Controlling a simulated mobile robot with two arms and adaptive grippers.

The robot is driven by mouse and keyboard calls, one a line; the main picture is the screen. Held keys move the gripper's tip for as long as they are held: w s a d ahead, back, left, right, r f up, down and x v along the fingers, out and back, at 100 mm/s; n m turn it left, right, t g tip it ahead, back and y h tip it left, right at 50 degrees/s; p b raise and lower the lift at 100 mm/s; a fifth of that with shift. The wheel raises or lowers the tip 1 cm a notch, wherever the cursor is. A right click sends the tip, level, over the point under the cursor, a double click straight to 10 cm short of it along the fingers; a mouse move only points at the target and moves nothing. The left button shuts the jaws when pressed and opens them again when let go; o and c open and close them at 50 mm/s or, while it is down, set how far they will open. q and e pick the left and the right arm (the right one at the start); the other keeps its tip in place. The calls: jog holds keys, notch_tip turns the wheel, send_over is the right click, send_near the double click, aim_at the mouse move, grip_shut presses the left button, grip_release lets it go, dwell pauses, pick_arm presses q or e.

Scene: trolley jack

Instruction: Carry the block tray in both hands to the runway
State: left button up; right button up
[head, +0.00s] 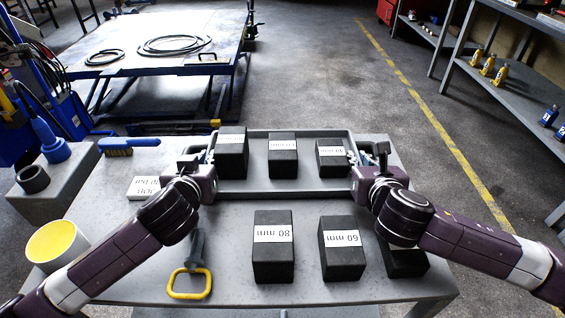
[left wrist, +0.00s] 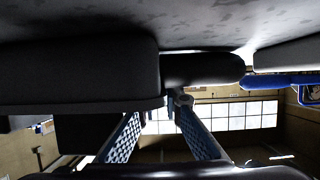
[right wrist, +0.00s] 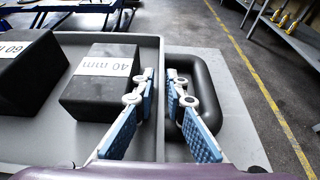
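The grey block tray (head: 270,188) sits on the grey table and holds three black blocks in a row. The right block (right wrist: 100,82) is labelled 40 mm; the left one (head: 232,155) is tallest. My left gripper (head: 200,160) is at the tray's left end; in its upside-down view, the fingers (left wrist: 159,107) are apart beside a black handle (left wrist: 205,70), with nothing visible between them. My right gripper (right wrist: 160,82) is at the right end, fingers apart over the tray wall beside the black loop handle (right wrist: 208,105). Contact is unclear. The likely runway is a blue-framed platform (head: 150,60) behind.
Loose blocks (head: 273,245) (head: 342,248) stand in front of the tray. Open floor (head: 320,70) extends behind; shelves (head: 510,90) stand right.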

pick_arm(q)
grip_shut()
pick_arm(e)
grip_shut()
pick_arm(q)
jog(key=shift+w+r, duration=0.1)
jog(key=shift+r, duration=0.15)
pick_arm(e)
jog(key=shift+w+r, duration=0.1)
jog(key=shift+r, duration=0.15)
pick_arm(q)
jog(key=shift+r, duration=0.1)
pick_arm(e)
jog(key=shift+r, duration=0.1)
